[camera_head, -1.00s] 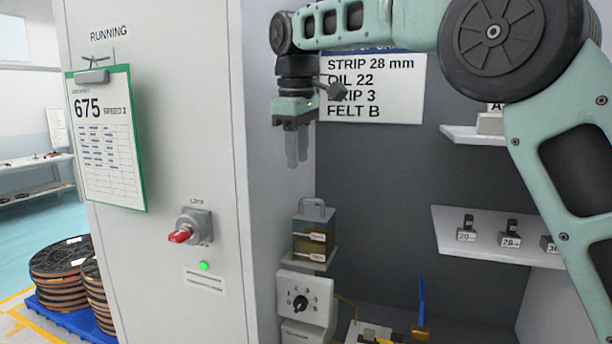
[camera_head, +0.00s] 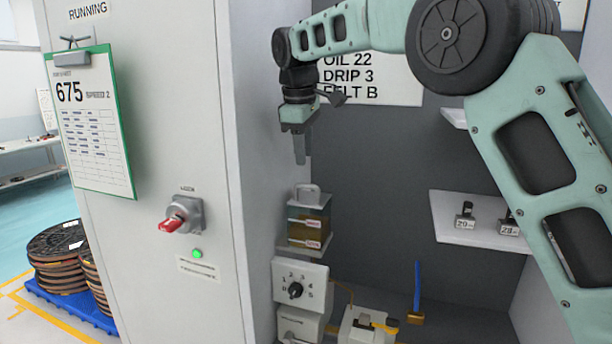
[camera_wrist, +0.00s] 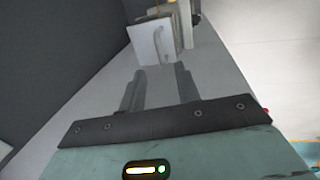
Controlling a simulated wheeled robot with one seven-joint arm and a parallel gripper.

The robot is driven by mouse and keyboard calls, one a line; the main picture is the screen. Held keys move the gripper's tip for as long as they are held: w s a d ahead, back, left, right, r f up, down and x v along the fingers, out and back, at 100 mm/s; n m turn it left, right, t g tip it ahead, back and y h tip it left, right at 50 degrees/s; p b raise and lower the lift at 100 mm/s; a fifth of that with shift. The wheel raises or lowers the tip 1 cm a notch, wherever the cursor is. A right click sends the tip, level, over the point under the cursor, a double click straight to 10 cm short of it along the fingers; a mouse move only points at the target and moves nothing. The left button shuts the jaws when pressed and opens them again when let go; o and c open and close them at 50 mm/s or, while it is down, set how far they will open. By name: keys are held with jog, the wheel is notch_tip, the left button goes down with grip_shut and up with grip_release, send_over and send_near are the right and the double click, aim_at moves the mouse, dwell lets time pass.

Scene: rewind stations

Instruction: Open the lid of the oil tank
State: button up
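The oil tank (camera_head: 310,228) is a small clear box with amber oil and red-marked labels, on a small shelf against the cabinet's side wall. Its pale lid (camera_head: 312,203) has a loop handle (camera_head: 308,188) on top and looks closed. In the wrist view the lid (camera_wrist: 145,47) shows ahead of the fingers, with its handle (camera_wrist: 161,42) near the top of the picture. My gripper (camera_head: 302,162) points down just above the handle, apart from it. In the wrist view my gripper (camera_wrist: 158,70) has its two fingers apart with nothing between them.
Below the tank is a dial box (camera_head: 300,287). A blue-handled brush (camera_head: 417,290) stands at right of it. A shelf (camera_head: 465,236) with small labelled blocks is further right. A red lock switch (camera_head: 178,220) sits on the cabinet front. A sign (camera_head: 375,80) hangs behind my arm.

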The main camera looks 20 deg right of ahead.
aim_at(306, 186)
jog(key=f, duration=0.2)
jog(key=f+p, duration=0.1)
jog(key=f, duration=0.1)
jog(key=w+f, duration=0.1)
jog(key=f, duration=0.1)
jog(key=shift+d+f, duration=0.35)
jog(key=shift+d, duration=0.05)
grip_shut()
